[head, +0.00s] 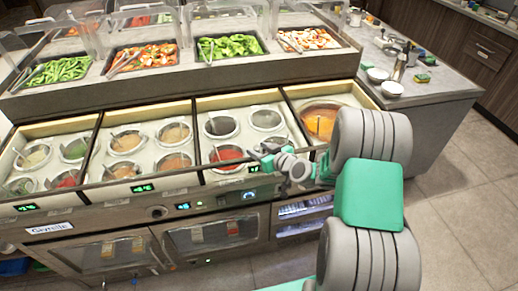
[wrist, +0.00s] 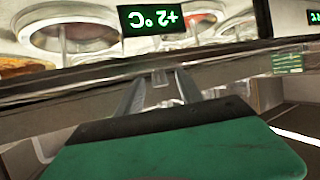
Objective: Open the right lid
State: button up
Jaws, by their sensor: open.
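The sauce counter has four sections divided by dark bars, each with pale edges and round wells. No lid stands out clearly from its section in the head view; the rightmost section (head: 345,98) holds a large orange well (head: 320,123). My gripper (head: 262,152) is at the front edge of the third section from the left, beside the red sauce well (head: 230,155). In the wrist view my gripper (wrist: 159,85) is open, with its fingers on either side of a small grey tab (wrist: 160,76) on the dark front rail (wrist: 90,76). I cannot tell whether they touch it.
A temperature display (wrist: 152,18) is just beyond the fingers. Food trays with clear guards (head: 235,15) stand behind the wells. A side counter (head: 430,95) holds bowls and bottles at right. The tiled floor (head: 470,200) at right is clear.

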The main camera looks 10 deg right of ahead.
jog(key=shift+c, duration=0.3)
grip_shut()
dwell(1.1)
